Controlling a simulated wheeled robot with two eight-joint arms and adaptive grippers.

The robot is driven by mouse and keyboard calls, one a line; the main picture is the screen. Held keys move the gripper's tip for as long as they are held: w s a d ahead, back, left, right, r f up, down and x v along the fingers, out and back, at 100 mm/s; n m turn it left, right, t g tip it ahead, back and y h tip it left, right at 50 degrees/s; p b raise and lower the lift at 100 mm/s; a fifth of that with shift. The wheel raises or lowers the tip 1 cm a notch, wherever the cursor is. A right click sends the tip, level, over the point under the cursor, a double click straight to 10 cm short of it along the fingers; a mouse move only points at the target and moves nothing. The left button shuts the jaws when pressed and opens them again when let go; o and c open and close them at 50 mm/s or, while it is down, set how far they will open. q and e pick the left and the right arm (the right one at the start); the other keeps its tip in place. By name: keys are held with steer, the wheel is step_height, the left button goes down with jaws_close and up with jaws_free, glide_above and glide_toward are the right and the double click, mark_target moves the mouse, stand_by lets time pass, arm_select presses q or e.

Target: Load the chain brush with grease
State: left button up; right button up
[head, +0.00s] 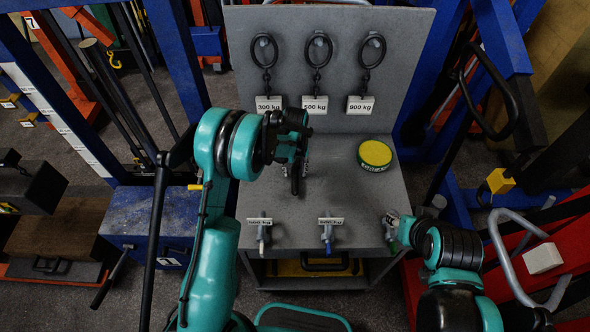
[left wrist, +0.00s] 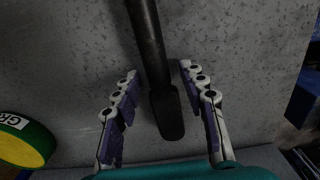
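The grease tin (head: 375,153), green with a yellow top, stands at the right of the grey bench top; part of it shows at the left edge of the left wrist view (left wrist: 30,145). A dark, long-handled tool, apparently the chain brush (left wrist: 152,50), lies on the bench. My left gripper (left wrist: 157,72) is open over it, one finger on either side with gaps showing; its bristles are not clear. In the head view my left gripper (head: 297,165) partly hides the brush. My right gripper (head: 392,225) is small at the bench's front right corner; its fingers are unclear.
Several chain links with weight tags hang on the upright panel (head: 330,100). Tagged small tools (head: 327,235) line the bench's front edge. A blue box (head: 155,225) stands left, and a red frame with a grey handle (head: 525,260) right. The bench between brush and tin is clear.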

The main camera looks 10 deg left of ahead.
arm_select(q)
steer(key=shift+r, duration=0.15)
step_height(320, 180, up, 11)
steer(key=p, duration=0.2)
step_height(320, 180, up, 8)
steer(key=t, duration=0.1)
glide_above(295, 169)
steer(key=s+a, duration=0.1)
steer(key=s, duration=0.3)
steer(key=s+a+r+m+t, duration=0.1)
steer(key=s+a+r+t, duration=0.1)
steer(key=s, duration=0.8)
steer(key=s+a+r+m+t, duration=0.1)
steer(key=s+r+t, duration=0.3)
steer(key=s, duration=0.7)
steer(key=shift+s+a, duration=0.15)
steer(key=shift+a, duration=0.45)
